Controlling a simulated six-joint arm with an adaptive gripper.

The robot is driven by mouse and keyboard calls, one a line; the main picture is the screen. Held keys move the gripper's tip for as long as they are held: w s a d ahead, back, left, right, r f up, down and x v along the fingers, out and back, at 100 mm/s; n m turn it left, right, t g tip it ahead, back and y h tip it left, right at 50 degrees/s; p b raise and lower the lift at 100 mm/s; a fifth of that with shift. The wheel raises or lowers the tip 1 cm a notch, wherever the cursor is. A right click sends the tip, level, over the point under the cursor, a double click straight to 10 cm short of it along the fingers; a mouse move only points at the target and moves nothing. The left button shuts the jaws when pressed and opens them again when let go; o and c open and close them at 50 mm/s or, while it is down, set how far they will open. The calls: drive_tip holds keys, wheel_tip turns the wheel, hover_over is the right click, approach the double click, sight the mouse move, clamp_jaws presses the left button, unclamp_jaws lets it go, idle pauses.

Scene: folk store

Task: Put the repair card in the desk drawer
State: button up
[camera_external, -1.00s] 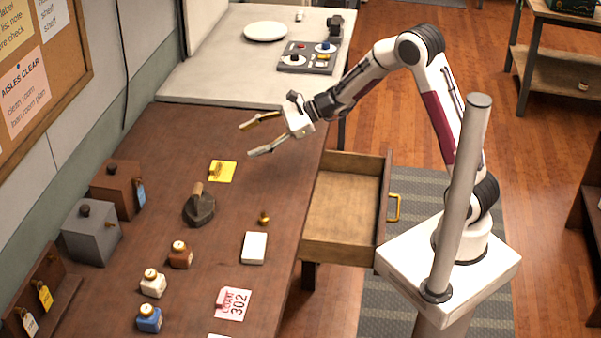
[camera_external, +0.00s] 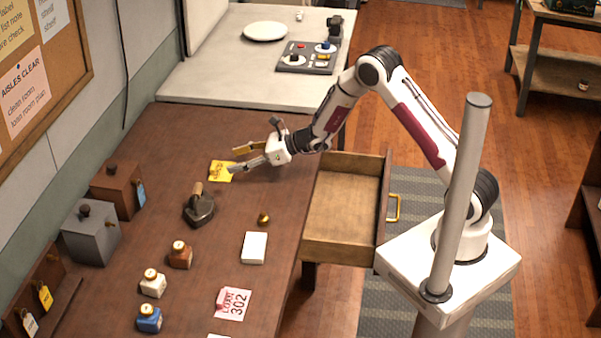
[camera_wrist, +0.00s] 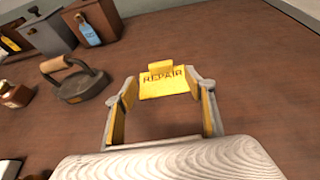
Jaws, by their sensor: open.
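The yellow repair card (camera_external: 219,171) lies on the brown desk, with a raised tab on it. In the wrist view the card (camera_wrist: 165,85), marked REPAIR, lies just beyond and between my fingertips. My gripper (camera_external: 232,160) is open and empty, low over the desk at the card's right side. In the wrist view its two fingers (camera_wrist: 163,95) stand apart on either side of the card's near edge. I cannot tell whether they touch it. The desk drawer (camera_external: 342,212) is pulled open at the desk's right side and looks empty; it has a yellow handle (camera_external: 394,208).
A dark flat iron (camera_external: 199,208) stands close to the card, toward the front. A small brass piece (camera_external: 263,219), a white block (camera_external: 254,248), several ink bottles and a pink-white 302 card (camera_external: 233,304) lie further forward. Boxes (camera_external: 92,232) line the wall side.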

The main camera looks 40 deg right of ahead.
sight(214, 165)
drive_tip(key=shift+x, duration=1.3)
drive_tip(key=shift+a, duration=0.1)
drive_tip(key=shift+x, duration=2.55)
drive_tip(key=c, duration=0.9)
drive_tip(key=shift+c, duration=0.4)
drive_tip(key=shift+w+r, duration=0.1)
drive_tip(key=shift+r, duration=0.1)
wheel_tip(214, 165, up, 10)
drive_tip(key=shift+f, duration=0.15)
